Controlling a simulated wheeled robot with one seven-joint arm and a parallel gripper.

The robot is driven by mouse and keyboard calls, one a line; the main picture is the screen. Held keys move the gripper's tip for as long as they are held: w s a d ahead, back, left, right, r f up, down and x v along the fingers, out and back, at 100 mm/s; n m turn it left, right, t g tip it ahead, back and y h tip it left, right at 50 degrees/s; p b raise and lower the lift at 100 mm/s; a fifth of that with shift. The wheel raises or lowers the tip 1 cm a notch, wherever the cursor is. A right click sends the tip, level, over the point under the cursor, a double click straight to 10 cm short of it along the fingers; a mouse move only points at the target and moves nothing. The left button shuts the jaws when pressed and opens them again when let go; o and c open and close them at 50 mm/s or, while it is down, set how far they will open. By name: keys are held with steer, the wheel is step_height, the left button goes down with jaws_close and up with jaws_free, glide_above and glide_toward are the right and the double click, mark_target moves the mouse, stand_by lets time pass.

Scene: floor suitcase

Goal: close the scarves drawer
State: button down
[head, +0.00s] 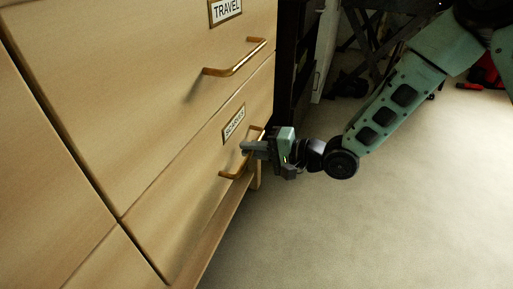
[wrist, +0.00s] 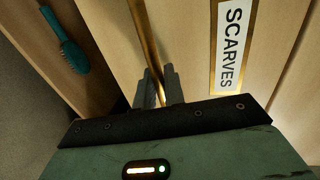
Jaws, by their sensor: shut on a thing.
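The scarves drawer (head: 185,205) is a pale wood front low in the cabinet, with a brass-framed SCARVES label (head: 234,122). Its brass handle (head: 228,175) sits below the label. My gripper (head: 246,147) is shut on the middle of this handle, and its fingers hide part of the bar. In the wrist view, the handle (wrist: 148,35) runs down between the two fingers of my gripper (wrist: 158,78), and the label (wrist: 229,45) is to the right. I cannot tell how far the drawer stands out from the cabinet.
The TRAVEL drawer (head: 150,95) with its own brass handle (head: 236,62) is above. A teal hairbrush (wrist: 68,42) shows at the left of the wrist view, beyond the drawer front's edge. Carpet (head: 370,230) to the right is clear. Dark furniture stands behind.

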steer(key=c, duration=1.6)
jaws_free()
steer(key=shift+a, duration=0.2)
steer(key=shift+c, duration=0.2)
steer(key=shift+d, duration=0.1)
steer(key=p+v, duration=0.7)
steer(key=v, duration=1)
steer(key=shift+d, duration=0.15)
steer(key=shift+w, duration=0.1)
